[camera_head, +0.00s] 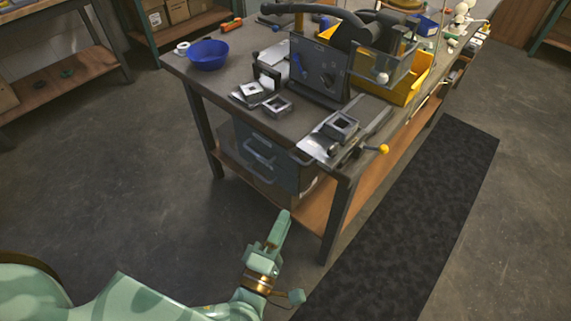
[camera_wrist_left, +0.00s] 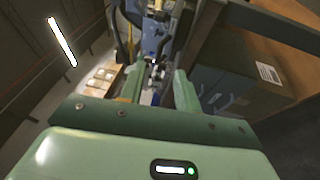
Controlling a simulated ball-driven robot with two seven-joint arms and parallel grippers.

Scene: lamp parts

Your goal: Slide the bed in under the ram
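A metal bed (camera_head: 318,145) lies at the near right corner of the workbench, out in front of the press. A square grey block with an opening (camera_head: 341,126) sits on it, and a yellow knob (camera_head: 384,149) sticks out at its right. The press (camera_head: 318,72) stands behind, with a dark upright panel and a clear guard (camera_head: 392,72). I cannot make out the ram. My left gripper (camera_head: 281,226) is low in front of the bench, below the bed and apart from it. In the left wrist view its fingers (camera_wrist_left: 155,88) stand apart with nothing between them. My right gripper is not in view.
The workbench (camera_head: 222,92) has a drawer unit (camera_head: 262,155) below, also in the left wrist view (camera_wrist_left: 222,88). Two square-holed blocks (camera_head: 250,92) (camera_head: 277,105), a blue bowl (camera_head: 208,54) and a yellow bin (camera_head: 412,82) are on top.

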